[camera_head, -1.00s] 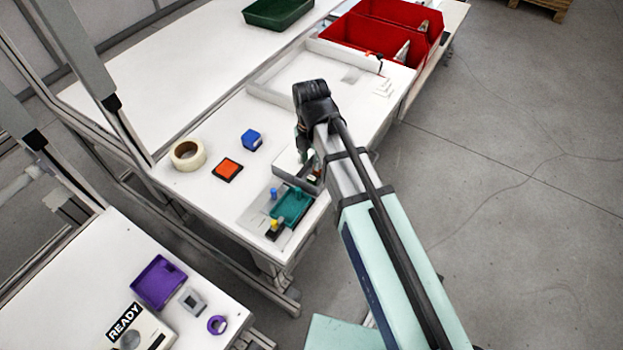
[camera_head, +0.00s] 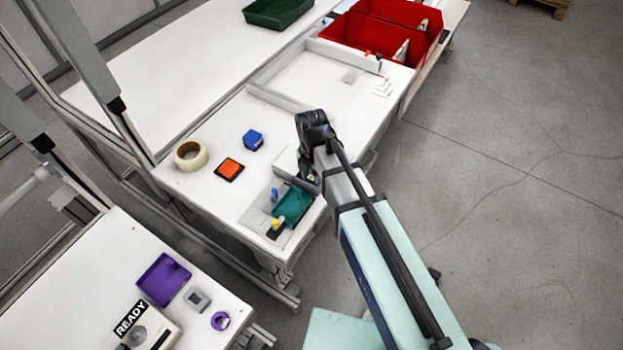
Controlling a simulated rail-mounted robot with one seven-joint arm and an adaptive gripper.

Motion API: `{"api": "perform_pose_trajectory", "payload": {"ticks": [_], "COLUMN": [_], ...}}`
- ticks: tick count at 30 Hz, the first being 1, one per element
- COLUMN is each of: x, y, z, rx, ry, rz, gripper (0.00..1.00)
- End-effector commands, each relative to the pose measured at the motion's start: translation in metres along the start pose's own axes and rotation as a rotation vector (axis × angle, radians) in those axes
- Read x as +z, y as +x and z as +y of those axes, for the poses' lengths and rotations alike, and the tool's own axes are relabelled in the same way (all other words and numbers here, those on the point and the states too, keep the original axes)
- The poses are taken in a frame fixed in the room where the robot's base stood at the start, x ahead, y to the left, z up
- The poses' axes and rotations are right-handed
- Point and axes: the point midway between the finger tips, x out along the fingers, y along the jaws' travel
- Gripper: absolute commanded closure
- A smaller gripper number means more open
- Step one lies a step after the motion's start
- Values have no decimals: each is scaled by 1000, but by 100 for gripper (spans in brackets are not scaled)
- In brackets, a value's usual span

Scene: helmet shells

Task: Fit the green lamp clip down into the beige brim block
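My gripper (camera_head: 308,178) points down at the right edge of the white table, just behind a teal tray (camera_head: 293,206). It is small, dark and partly hidden by my own wrist, so its fingers cannot be made out. A tiny green patch shows by the fingers; I cannot tell whether it is the green lamp clip or part of something else. The beige brim block cannot be made out; the area around the gripper is partly covered by my arm.
The tray sits on a grey plate (camera_head: 255,214) with a blue peg (camera_head: 274,195) and a yellow knob (camera_head: 278,224). An orange-topped block (camera_head: 229,169), blue block (camera_head: 253,140) and tape roll (camera_head: 190,154) stand left. Red bins (camera_head: 365,38) stand at the back.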

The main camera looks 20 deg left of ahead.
Motion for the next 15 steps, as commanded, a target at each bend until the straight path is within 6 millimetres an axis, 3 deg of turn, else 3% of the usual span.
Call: {"api": "perform_pose_trajectory", "payload": {"ticks": [8,11,15], "x": [0,0,0], "y": [2,2,2], "z": [0,0,0], "rx": [1,1,1], "ry": [0,0,0], "rz": [-1,-1,0], "gripper": [66,91,91]}}
